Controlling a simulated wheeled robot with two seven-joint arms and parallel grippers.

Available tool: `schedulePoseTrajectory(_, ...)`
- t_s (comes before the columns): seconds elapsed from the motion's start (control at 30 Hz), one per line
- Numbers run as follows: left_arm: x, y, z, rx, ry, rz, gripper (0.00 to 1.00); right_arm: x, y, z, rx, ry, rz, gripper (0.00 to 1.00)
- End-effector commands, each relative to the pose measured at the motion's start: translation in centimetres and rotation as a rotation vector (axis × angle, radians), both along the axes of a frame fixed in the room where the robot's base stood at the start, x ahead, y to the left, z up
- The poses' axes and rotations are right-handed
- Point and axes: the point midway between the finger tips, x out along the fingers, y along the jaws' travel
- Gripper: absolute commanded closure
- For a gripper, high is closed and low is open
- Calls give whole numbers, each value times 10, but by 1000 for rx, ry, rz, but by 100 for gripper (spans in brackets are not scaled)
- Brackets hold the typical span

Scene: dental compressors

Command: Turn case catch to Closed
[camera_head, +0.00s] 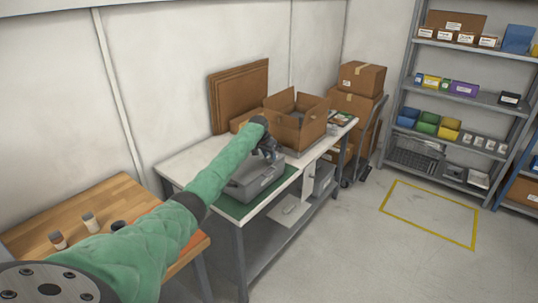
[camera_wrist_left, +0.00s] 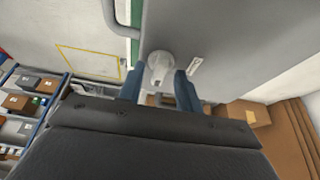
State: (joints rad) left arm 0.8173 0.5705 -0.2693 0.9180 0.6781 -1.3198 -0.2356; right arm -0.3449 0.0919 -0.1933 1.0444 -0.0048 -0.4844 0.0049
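A grey case (camera_head: 258,184) sits on a green mat (camera_head: 232,207) on the white workbench. My left arm reaches over the bench from the left, and its gripper (camera_head: 270,154) is at the top of the case. In the left wrist view the case's grey face (camera_wrist_left: 215,35) fills the upper middle. A pale round catch (camera_wrist_left: 161,62) with a short tab is on it. The blue fingers of my left gripper (camera_wrist_left: 160,88) are spread apart, one on each side of the catch's tab. I cannot tell whether they touch it. My right gripper is not in view.
An open cardboard box (camera_head: 300,128) stands on the bench behind the case. A wooden table (camera_head: 110,200) with small jars is at the left. Stacked boxes (camera_head: 360,78) and a shelf rack (camera_head: 465,97) stand at the back. The floor at the right is clear.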

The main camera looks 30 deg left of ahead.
Motion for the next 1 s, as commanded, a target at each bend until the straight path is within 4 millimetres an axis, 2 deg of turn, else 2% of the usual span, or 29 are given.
schedulePoseTrajectory(0.13, 0, 0, 0, 0, 0, 0, 67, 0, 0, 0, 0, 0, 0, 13)
schedulePoseTrajectory(0.3, 0, 0, 0, 0, 0, 0, 100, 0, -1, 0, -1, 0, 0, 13)
schedulePoseTrajectory(0.77, 0, -1, 2, 0, 0, 71, 100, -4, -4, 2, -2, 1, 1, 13)
schedulePoseTrajectory(0.93, 1, -3, 3, -1, -2, 183, 100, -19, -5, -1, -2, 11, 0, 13)
schedulePoseTrajectory(1.0, 1, -3, 3, -1, -2, 242, 100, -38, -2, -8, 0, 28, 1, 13)
